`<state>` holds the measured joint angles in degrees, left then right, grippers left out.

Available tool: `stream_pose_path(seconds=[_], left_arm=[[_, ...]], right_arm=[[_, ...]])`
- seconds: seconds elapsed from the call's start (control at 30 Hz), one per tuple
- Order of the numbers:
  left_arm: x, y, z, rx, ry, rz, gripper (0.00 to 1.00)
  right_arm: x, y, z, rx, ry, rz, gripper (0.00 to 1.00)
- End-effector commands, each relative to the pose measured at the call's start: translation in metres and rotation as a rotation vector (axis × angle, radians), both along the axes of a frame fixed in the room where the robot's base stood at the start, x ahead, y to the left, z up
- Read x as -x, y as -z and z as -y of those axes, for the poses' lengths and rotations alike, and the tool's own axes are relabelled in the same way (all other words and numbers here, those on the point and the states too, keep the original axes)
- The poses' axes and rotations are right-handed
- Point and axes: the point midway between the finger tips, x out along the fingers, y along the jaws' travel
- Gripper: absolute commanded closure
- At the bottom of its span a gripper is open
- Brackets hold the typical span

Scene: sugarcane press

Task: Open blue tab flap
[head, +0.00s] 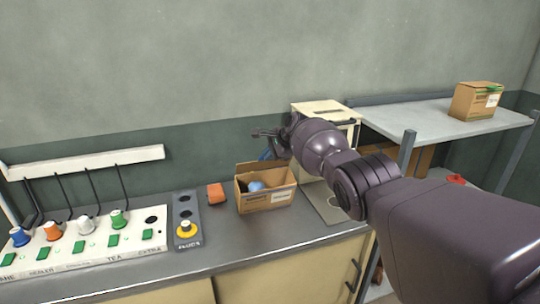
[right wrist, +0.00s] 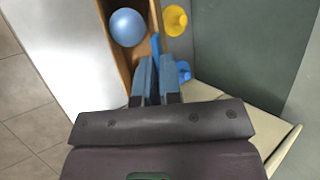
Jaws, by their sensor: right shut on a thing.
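An open cardboard box (head: 266,201) stands on the counter with a blue ball (head: 256,186) inside; the ball also shows in the right wrist view (right wrist: 127,27). A blue tab (head: 266,155) shows at the box's back edge, below my right gripper (head: 262,133). In the right wrist view, the fingers (right wrist: 156,72) are closed on a thin blue piece (right wrist: 156,46), which looks like the tab on the box's flap. More blue (right wrist: 184,71) shows just right of the fingers. The gripped part is mostly hidden by the fingers. My left gripper is out of view.
A cream machine (head: 325,112) stands right behind the box. Another box (head: 476,100) is on the right shelf. The front counter is clear.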

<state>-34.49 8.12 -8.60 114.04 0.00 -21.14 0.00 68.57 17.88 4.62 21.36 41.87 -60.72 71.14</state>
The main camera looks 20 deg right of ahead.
Motion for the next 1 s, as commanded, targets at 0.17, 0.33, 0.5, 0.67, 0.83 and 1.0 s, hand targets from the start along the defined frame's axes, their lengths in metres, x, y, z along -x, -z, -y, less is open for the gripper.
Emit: stream_pose_path(seconds=[0.17, 0.33, 0.5, 0.67, 0.83, 1.0], left_arm=[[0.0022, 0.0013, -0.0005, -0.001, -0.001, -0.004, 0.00], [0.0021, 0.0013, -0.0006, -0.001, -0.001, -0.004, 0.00], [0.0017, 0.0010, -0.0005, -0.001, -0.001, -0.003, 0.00], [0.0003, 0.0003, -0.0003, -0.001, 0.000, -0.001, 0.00], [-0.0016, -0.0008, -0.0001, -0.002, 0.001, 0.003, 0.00], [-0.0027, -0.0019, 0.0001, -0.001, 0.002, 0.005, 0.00]], right_arm=[[0.0008, 0.0021, -0.0014, -0.002, -0.001, -0.005, 1.00], [0.0008, 0.0018, -0.0015, -0.002, -0.002, -0.004, 1.00], [0.0006, 0.0015, -0.0017, -0.002, -0.002, -0.003, 1.00], [0.0004, 0.0010, -0.0016, -0.002, -0.002, -0.002, 0.77], [0.0001, 0.0001, -0.0011, -0.002, -0.001, 0.000, 0.68], [0.0000, -0.0008, -0.0008, -0.001, 0.000, 0.001, 0.68]])
